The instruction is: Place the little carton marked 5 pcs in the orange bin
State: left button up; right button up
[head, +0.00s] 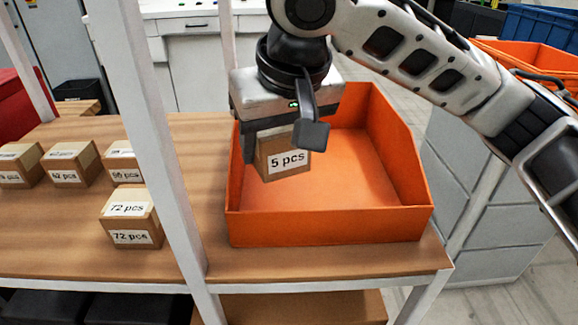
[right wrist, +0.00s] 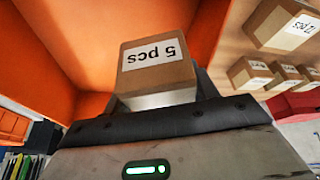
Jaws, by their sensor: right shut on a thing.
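The little carton marked 5 pcs (head: 284,158) is a small brown box with a white label. My right gripper (head: 280,140) is shut on it and holds it over the left part of the orange bin (head: 330,226). In the right wrist view the carton (right wrist: 158,75) sits between the fingers, with the orange bin wall (right wrist: 60,50) behind it. The bin stands on the wooden table at its right end, and no other thing shows inside. I cannot tell whether the carton touches the bin floor. My left gripper is not in view.
A carton marked 72 pcs (head: 130,217) and several other small cartons (head: 70,163) stand on the table (head: 60,240) left of a white upright post (head: 165,140). The post rises close to the bin's left side. Grey cabinets (head: 490,225) stand beyond the table's right end.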

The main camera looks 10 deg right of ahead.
aim_at(275, 198)
jog(key=f, duration=0.2)
jog(key=shift+s+f, duration=0.2)
jog(key=shift+f, duration=0.2)
notch_tip(275, 198, down, 4)
jog(key=shift+r, duration=0.15)
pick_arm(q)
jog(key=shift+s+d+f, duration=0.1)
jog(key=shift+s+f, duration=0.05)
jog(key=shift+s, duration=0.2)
pick_arm(e)
jog(key=shift+f, duration=0.25)
jog(key=shift+f, duration=0.15)
jog(key=o, duration=0.8)
